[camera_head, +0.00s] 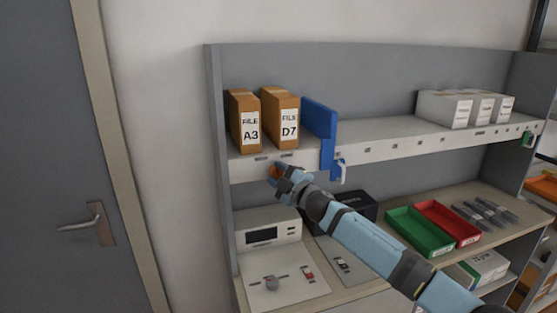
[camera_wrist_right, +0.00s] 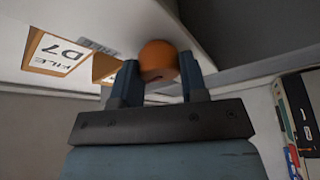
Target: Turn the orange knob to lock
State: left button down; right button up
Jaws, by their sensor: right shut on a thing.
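The orange knob (camera_wrist_right: 159,58) is round and sits between the two fingers of my right gripper (camera_wrist_right: 160,85) in the right wrist view. The fingers are shut on its sides. In the head view the knob (camera_head: 275,171) shows as a small orange patch at the front edge of the upper shelf, below the file boxes. My right gripper (camera_head: 279,178) covers part of it there. Whether the knob is turned cannot be told. My left gripper is not in view.
Orange file boxes labelled A3 (camera_head: 244,124) and D7 (camera_head: 282,120) stand above the knob beside a blue divider (camera_head: 320,127). Below are a white device (camera_head: 268,237), a green tray (camera_head: 420,232) and a red tray (camera_head: 448,222). A grey door (camera_head: 60,150) is at left.

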jog(key=shift+r+n+g+p, duration=0.25)
jog(key=shift+n+g+p, duration=0.15)
jog(key=shift+n+p, duration=0.55)
jog(key=shift+f+n+g+p, duration=0.15)
jog(key=shift+n+g+p, duration=0.25)
jog(key=shift+n, duration=0.55)
jog(key=shift+n+h, duration=0.3)
jog(key=shift+f+n+g, duration=0.1)
jog(key=shift+n+g, duration=0.2)
jog(key=shift+n, duration=0.5)
jog(key=shift+n+h, duration=0.3)
jog(key=shift+h, duration=0.1)
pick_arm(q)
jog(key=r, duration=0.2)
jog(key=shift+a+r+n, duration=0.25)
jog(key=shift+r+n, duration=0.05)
pick_arm(e)
jog(key=shift+f, duration=0.1)
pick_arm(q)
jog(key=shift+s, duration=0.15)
